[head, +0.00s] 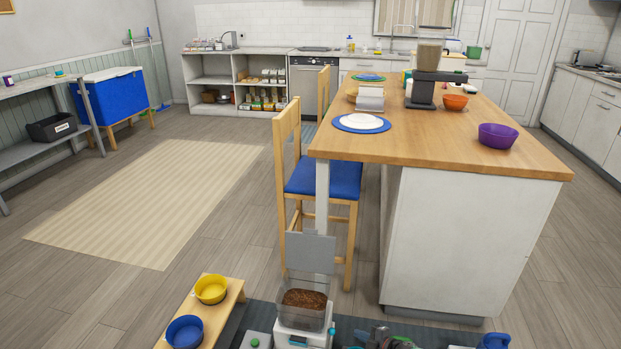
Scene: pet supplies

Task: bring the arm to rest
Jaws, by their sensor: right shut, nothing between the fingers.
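My right gripper (377,336) shows in part at the bottom edge of the head view, low over the dark mat. It is shut with nothing held, to the right of a pet feeder (302,317). Most of my right arm is below the frame. The feeder has a clear bin of brown kibble (304,299) and a grey lid (310,252) standing up behind it. My left gripper is not in view.
A wooden stand with a yellow bowl (211,289) and a blue bowl (185,332) is left of the feeder. A blue container (493,341) is at bottom right. The island (450,235) and a blue-seated chair (323,178) stand ahead. The floor around the beige rug (150,200) is clear.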

